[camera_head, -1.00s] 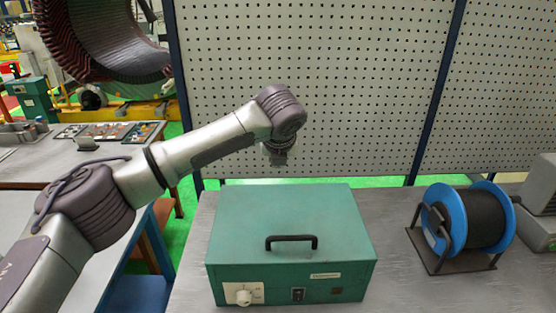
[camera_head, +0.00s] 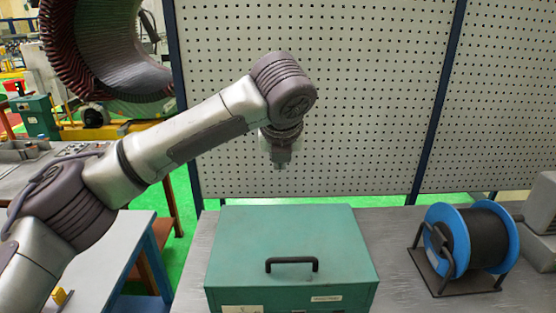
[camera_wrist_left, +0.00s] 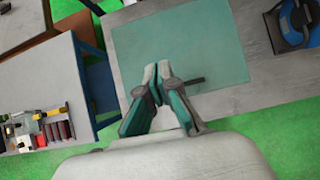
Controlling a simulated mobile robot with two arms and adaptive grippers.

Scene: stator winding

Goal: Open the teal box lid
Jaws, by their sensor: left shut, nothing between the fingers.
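The teal box (camera_head: 240,240) stands on the grey workbench with its lid closed. A black handle (camera_head: 292,261) is on the front part of the lid. In the left wrist view the teal lid (camera_wrist_left: 205,50) lies beyond the fingers, and part of the dark handle (camera_wrist_left: 195,81) shows beside them. My left gripper (camera_head: 281,163) points down above the back of the box, apart from it. Its fingers (camera_wrist_left: 156,72) are shut with nothing between them. My right gripper is not in view.
A blue spool of dark wire (camera_head: 470,240) stands on the bench right of the box. A pegboard (camera_head: 350,90) rises behind the bench. A second table (camera_head: 95,255) is at the left. The bench (camera_head: 395,270) is clear between box and spool.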

